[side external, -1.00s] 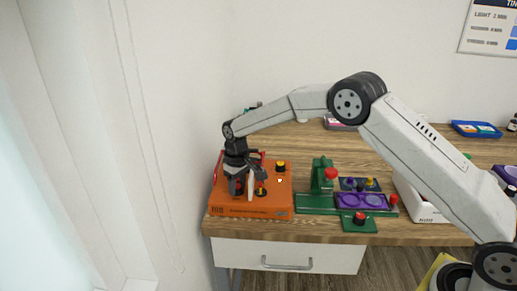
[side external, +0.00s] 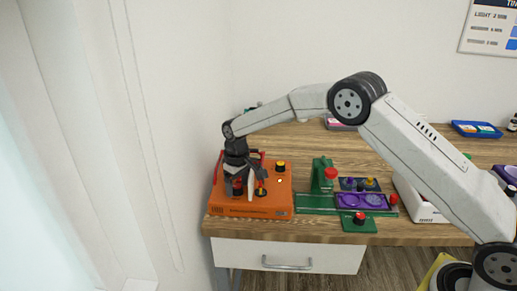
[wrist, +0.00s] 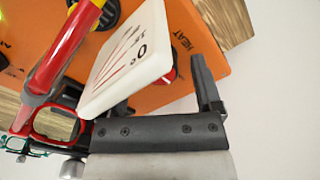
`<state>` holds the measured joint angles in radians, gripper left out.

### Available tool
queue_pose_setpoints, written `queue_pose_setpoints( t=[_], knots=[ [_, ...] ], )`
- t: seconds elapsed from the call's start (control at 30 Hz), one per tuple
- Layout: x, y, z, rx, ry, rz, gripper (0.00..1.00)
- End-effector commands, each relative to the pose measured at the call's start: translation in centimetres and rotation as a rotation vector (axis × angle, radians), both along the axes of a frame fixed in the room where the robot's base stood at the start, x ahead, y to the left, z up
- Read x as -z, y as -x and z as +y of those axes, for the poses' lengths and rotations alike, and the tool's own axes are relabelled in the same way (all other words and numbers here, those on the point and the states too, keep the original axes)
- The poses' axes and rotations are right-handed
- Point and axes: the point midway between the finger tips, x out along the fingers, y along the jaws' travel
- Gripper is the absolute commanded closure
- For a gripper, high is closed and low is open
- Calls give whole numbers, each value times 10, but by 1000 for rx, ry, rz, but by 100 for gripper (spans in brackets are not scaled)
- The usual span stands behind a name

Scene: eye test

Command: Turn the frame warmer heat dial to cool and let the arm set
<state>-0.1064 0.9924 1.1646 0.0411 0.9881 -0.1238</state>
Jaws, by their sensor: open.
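The orange frame warmer (side external: 255,207) sits at the left end of the wooden bench. The wrist view shows its orange top, with the black word HEAT (wrist: 181,42) printed near one edge. A white plate (wrist: 128,60) with dark red lines and a 0 stands above the top and hides much of it. A red part (wrist: 170,76), perhaps the heat dial, shows just behind the plate; its setting is hidden. My gripper (side external: 242,188) is low over the warmer's left part. It is open in the wrist view (wrist: 165,82), one finger clear and the other mostly hidden behind the plate.
Two yellow-topped black knobs, at the back (side external: 281,166) and front (side external: 262,190), are on the warmer. A red bar (wrist: 62,55) crosses the wrist view's left. A green stand (side external: 322,175) with a red knob and a purple tray (side external: 340,203) lie to the right.

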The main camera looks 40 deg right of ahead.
Motion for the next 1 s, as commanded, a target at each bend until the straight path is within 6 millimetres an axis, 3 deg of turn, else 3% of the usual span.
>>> queue_pose_setpoints(
  t=[0.17,0.63,1.0],
  knots=[
    [-10,-1,0,0,0,-2,18],
    [-66,-1,-2,0,0,-3,18],
    [-78,-1,-3,0,0,-2,18]
  ],
)
